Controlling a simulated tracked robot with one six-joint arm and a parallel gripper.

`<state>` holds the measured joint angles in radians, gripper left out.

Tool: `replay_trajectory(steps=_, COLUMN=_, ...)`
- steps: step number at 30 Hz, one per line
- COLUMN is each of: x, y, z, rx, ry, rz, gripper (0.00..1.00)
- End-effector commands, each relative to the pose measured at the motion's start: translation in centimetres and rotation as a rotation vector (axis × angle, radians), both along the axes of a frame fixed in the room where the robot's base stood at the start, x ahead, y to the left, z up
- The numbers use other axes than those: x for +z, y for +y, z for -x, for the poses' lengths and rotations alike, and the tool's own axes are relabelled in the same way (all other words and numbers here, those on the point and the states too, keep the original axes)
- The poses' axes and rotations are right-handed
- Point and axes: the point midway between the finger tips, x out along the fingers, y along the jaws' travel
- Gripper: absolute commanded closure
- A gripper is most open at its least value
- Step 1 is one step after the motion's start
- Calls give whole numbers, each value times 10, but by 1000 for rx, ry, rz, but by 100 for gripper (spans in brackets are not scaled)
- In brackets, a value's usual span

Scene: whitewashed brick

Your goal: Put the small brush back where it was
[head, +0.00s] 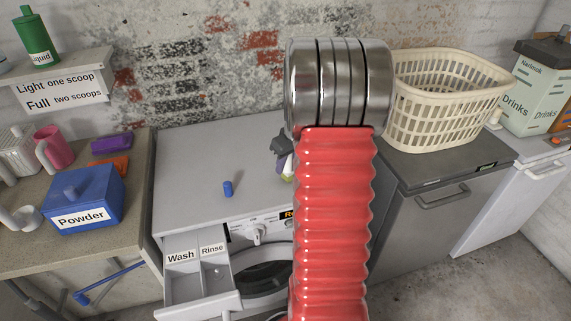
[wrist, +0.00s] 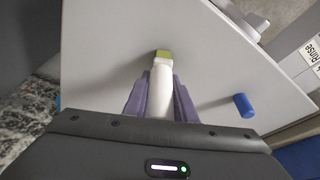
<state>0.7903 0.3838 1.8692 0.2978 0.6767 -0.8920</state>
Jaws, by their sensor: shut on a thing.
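The small brush (wrist: 160,88) has a white handle and a yellow-green end. In the wrist view it is between the two purple fingers of my gripper (wrist: 160,97), which is shut on it. The green end points away from the gripper, toward the white washing machine top (wrist: 105,65). In the head view my gripper (head: 284,160) shows only partly, left of my red arm, and a bit of the brush (head: 288,175) shows below it. I cannot tell whether the brush touches the top.
A small blue cylinder (head: 228,188) stands on the washing machine top (head: 190,150). The Wash and Rinse drawer (head: 200,290) is pulled out below. A blue Powder box (head: 85,200) is on the left counter. A cream basket (head: 440,95) stands right, on a grey appliance.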

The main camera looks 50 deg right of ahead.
Motion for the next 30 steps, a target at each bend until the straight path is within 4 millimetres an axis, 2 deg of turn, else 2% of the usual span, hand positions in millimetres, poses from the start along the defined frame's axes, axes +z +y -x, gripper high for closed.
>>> replay_trajectory(steps=7, x=-2, y=0, z=0, rx=-1, ry=0, rz=0, gripper=98)
replay_trajectory(steps=8, x=-2, y=0, z=0, rx=-1, ry=0, rz=0, gripper=74)
replay_trajectory(steps=15, x=-2, y=0, z=0, rx=-1, ry=0, rz=0, gripper=58)
replay_trajectory(steps=25, x=1, y=-1, z=0, rx=-1, ry=-1, rz=1, gripper=57)
replay_trajectory(steps=30, x=14, y=-1, z=4, rx=-1, ry=-2, rz=2, gripper=57)
